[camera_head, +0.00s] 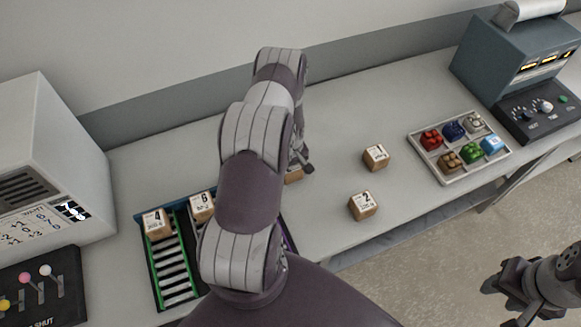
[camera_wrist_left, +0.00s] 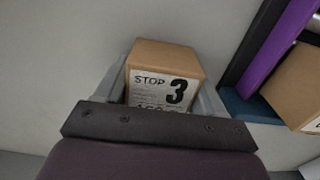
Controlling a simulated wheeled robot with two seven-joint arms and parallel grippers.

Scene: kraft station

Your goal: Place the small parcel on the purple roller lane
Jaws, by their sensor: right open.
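A small brown parcel labelled "STOP 3" (camera_wrist_left: 163,75) sits between the fingers of my left gripper (camera_wrist_left: 163,90) in the left wrist view. The fingers lie close along both its sides and look shut on it. In the head view only a bit of this parcel (camera_head: 294,175) shows beside my left gripper (camera_head: 302,163), behind my arm. The purple roller lane shows as a sliver of purple edge (camera_head: 288,241) right of my arm; the rest is hidden. A purple rail (camera_wrist_left: 277,45) shows in the wrist view. My right gripper (camera_head: 508,283) is open and empty at the lower right.
Parcels 4 (camera_head: 157,224) and 6 (camera_head: 202,206) stand at the top of the roller lanes; one lane has green rails (camera_head: 155,268). Parcels 1 (camera_head: 376,157) and 2 (camera_head: 363,206) stand on the bench to the right. A tray (camera_head: 451,179) of coloured blocks lies further right.

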